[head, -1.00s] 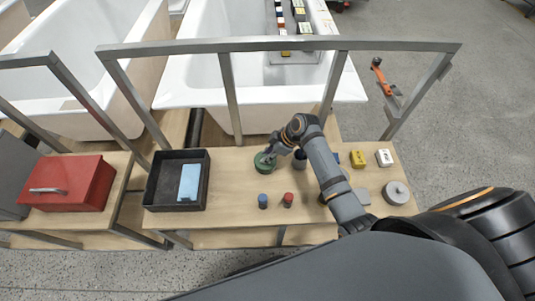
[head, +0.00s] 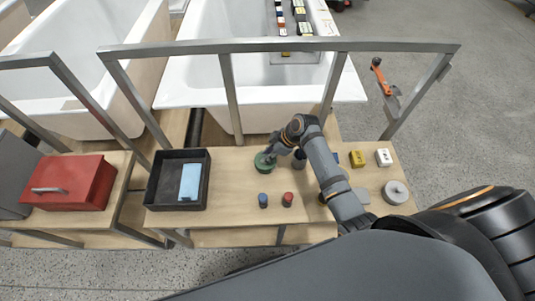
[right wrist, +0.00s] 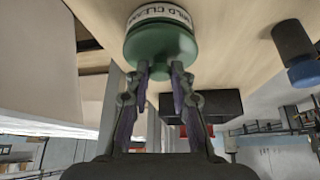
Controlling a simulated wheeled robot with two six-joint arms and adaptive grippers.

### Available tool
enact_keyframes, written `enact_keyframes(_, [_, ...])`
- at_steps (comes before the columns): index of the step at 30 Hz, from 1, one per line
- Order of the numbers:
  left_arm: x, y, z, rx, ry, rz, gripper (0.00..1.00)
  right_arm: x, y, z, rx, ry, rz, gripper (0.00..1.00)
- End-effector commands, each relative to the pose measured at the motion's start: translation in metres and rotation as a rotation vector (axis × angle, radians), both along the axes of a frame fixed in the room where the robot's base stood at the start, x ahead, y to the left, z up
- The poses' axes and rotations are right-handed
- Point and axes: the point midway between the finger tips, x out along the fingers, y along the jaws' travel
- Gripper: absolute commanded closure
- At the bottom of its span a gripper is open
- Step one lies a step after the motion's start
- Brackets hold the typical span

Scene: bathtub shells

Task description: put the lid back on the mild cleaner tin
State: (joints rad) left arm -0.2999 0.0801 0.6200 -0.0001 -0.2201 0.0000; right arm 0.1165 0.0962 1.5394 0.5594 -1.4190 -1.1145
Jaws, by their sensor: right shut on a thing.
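The mild cleaner tin (right wrist: 160,14) shows in the right wrist view with its white label, standing on the bench top. Its green lid (right wrist: 160,48) is at the top of the tin, with no clear gap between them; I cannot tell whether it is fully seated. My right gripper (right wrist: 160,76) is shut on the lid's small knob. In the head view the green lid (head: 264,162) is at the middle of the bench, with my right gripper (head: 271,156) over it. My left gripper is not in view.
A black tray (head: 151,190) with a light blue item stands left of the lid. A blue-topped jar (head: 263,200) and a red-topped jar (head: 288,199) stand in front. Yellow (head: 357,159) and white (head: 383,157) containers and a grey round tin (head: 395,192) stand right. A metal rail (head: 280,45) runs behind.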

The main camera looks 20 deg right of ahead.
Motion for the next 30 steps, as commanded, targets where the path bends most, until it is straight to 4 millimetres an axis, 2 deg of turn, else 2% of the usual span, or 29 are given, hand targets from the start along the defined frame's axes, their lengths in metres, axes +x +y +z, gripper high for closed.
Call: enact_keyframes(30, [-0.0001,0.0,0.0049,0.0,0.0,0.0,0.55,0.0002,0.0,-0.0022,0.0,0.0,0.0,1.0])
